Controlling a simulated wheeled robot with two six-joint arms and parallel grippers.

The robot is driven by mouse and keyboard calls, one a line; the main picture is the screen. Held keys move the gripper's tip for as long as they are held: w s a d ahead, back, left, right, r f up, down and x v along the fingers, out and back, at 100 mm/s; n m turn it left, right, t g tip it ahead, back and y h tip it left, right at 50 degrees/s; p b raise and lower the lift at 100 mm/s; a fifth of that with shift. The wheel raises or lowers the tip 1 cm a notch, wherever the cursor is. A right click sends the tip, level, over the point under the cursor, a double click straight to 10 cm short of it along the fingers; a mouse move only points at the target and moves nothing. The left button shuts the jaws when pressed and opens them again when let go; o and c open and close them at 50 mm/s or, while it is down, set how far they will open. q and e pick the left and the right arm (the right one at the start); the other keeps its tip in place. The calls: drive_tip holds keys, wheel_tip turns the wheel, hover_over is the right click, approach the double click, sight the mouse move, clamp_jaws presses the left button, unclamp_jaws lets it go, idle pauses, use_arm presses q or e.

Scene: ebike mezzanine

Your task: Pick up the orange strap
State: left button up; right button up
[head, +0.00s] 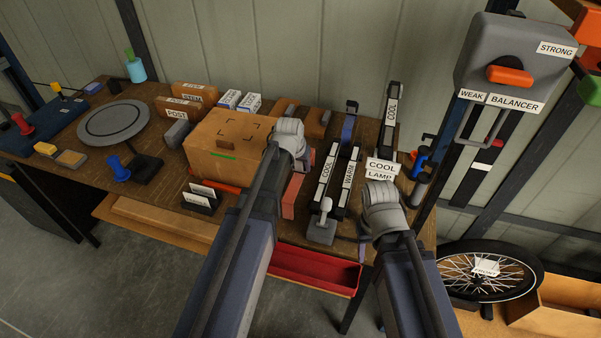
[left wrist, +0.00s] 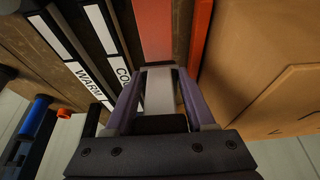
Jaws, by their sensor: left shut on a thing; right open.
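The orange strap (head: 290,197), a flat salmon-orange strip, lies near the front edge of the workbench, right of the cardboard box. In the left wrist view the strap (left wrist: 155,30) runs away from my jaws, with a pale grey piece in line with it between the fingers. My left gripper (head: 289,140) is shut on it there; the jaws (left wrist: 160,76) show in the left wrist view. In the head view my wrist hides the held part. My right gripper (head: 379,192) is open, in front of the COOL LAMP sign; its fingertips are largely hidden.
The cardboard box (head: 226,145) is close left of my left gripper. Black COOL and WARM bars (head: 327,172) and a grey lever (head: 323,215) stand between my grippers. A red tray (head: 305,268) is below the bench front. A wheel (head: 487,270) lies at right.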

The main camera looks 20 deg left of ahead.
use_arm(q)
clamp_jaws()
drive_tip(key=shift+r, duration=0.15)
